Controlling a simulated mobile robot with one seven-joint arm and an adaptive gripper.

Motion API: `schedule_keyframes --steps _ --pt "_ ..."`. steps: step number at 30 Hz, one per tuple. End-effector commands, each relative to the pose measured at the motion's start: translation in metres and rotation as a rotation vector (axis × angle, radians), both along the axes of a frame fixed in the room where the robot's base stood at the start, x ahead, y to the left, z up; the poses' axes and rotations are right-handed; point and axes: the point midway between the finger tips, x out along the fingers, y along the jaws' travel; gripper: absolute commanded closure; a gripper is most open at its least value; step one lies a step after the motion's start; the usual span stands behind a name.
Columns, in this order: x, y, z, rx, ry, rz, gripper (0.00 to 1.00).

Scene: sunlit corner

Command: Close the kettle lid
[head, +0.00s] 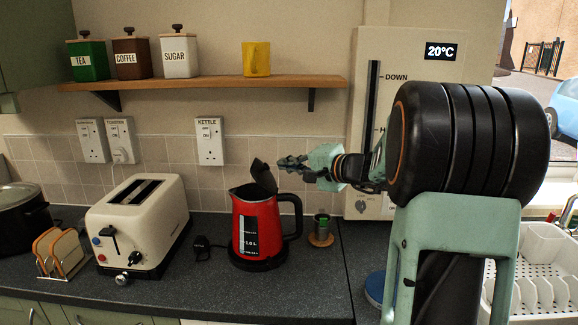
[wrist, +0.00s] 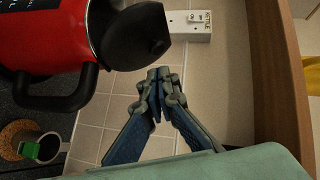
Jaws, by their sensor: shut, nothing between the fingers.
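A red kettle (head: 259,228) with a black handle and a water-level window stands on the counter in the head view. Its black lid (head: 263,177) is tipped up and open. The kettle also shows at the upper left of the wrist view (wrist: 45,40), with the raised lid (wrist: 135,38) beside my fingertips. My gripper (head: 281,162) is shut and empty, just to the right of the upright lid in the head view. In the wrist view, the closed fingertips (wrist: 158,74) are near the lid's edge; a small gap appears between them. The inside of the kettle is hidden.
A cream toaster (head: 140,225) stands left of the kettle, and a mug on a cork coaster (head: 321,239) right of it. A wooden shelf (head: 210,83) with canisters and a yellow mug (head: 256,59) hangs above. The wall socket (head: 209,142) is behind.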

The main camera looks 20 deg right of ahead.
Motion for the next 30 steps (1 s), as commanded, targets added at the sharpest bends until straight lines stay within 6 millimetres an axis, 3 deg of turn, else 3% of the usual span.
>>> schedule_keyframes --steps 14,30 --pt "0.013 0.033 0.012 -0.328 0.132 0.004 1.00" --pt "0.026 0.061 0.000 -0.649 0.270 0.001 1.00"
